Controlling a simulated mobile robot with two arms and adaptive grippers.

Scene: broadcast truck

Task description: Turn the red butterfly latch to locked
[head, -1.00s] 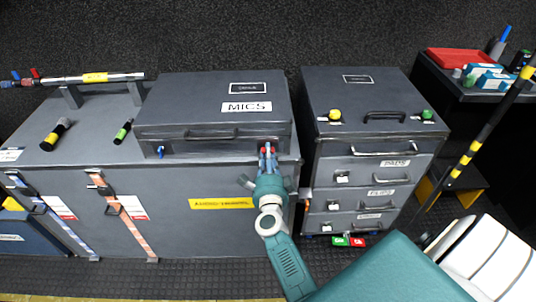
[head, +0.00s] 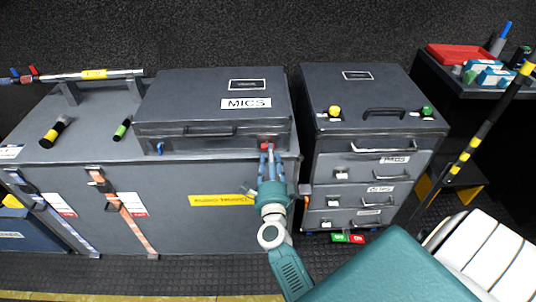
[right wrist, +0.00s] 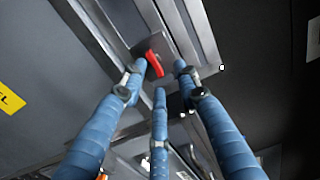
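The red butterfly latch (head: 267,146) is on the front of the grey MICS case (head: 213,112), near its right end. In the right wrist view, the red latch (right wrist: 154,64) is a small wing on a metal plate and sits tilted. My right gripper (head: 267,155) is just in front of and below it in the head view. In the right wrist view, its blue fingers (right wrist: 160,72) are spread, with the latch between the left and right fingertips, closer to the left one. I cannot tell whether that fingertip touches it. My left gripper is not in view.
A blue latch (head: 161,148) is at the left of the case front. The case rests on a large grey trunk (head: 170,232) with orange and blue straps. A drawer unit (head: 370,150) stands close on the right.

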